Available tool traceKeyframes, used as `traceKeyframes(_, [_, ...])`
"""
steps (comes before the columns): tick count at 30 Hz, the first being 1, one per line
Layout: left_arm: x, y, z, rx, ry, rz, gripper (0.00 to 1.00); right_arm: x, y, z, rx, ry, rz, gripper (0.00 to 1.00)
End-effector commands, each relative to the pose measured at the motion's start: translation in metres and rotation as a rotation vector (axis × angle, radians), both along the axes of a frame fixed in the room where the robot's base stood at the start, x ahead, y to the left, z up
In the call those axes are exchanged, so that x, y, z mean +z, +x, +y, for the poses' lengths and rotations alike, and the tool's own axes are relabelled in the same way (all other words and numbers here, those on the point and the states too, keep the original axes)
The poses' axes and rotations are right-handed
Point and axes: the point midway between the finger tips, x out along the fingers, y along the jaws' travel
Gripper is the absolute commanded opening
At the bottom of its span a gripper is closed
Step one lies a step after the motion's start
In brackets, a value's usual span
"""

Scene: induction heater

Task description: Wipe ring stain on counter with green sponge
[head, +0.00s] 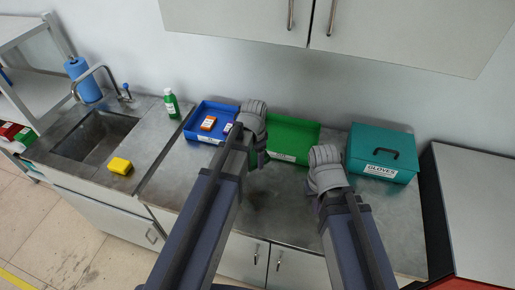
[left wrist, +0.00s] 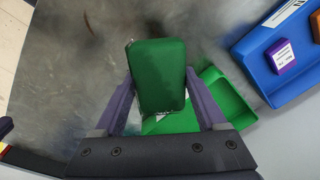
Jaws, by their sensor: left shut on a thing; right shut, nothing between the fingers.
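The green sponge (left wrist: 159,75) is between the two fingers of my left gripper in the left wrist view, with the grey counter beneath it. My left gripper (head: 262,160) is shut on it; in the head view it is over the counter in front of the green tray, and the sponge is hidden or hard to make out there. My right gripper (head: 319,203) is shut and empty, to the right over the counter (head: 390,222). A faint dark curved mark (left wrist: 90,24) shows on the counter in the left wrist view. I cannot tell whether it is the ring stain.
A blue tray (head: 190,130) holding small boxes and a green tray (head: 305,128) stand along the wall. A teal gloves box (head: 374,142) stands at right. A yellow sponge (head: 120,166) lies by the sink (head: 92,138). A green bottle (head: 171,104) stands behind it. The front counter is clear.

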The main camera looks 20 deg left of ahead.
Motion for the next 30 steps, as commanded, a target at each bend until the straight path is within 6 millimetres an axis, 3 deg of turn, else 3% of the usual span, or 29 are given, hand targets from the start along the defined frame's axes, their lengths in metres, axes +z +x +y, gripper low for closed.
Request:
traceKeyframes(3, [0.008, 0.003, -0.004, -0.007, -0.011, 0.065, 0.29, 0.009, 0.000, 0.000, -0.001, 0.000, 0.000, 0.00])
traceKeyframes(11, [0.003, 0.000, -0.004, -0.009, -0.013, 0.081, 0.29, 0.004, 0.000, 0.000, 0.000, 0.000, 0.000, 0.00])
traceKeyframes(24, [-0.037, 0.000, -0.004, -0.008, -0.013, 0.080, 0.29, -0.037, 0.000, 0.000, 0.002, -0.001, 0.000, 0.00])
traceKeyframes(30, [-0.044, 0.000, -0.004, -0.008, -0.013, 0.080, 0.29, -0.044, 0.000, 0.000, 0.002, -0.001, 0.000, 0.00])
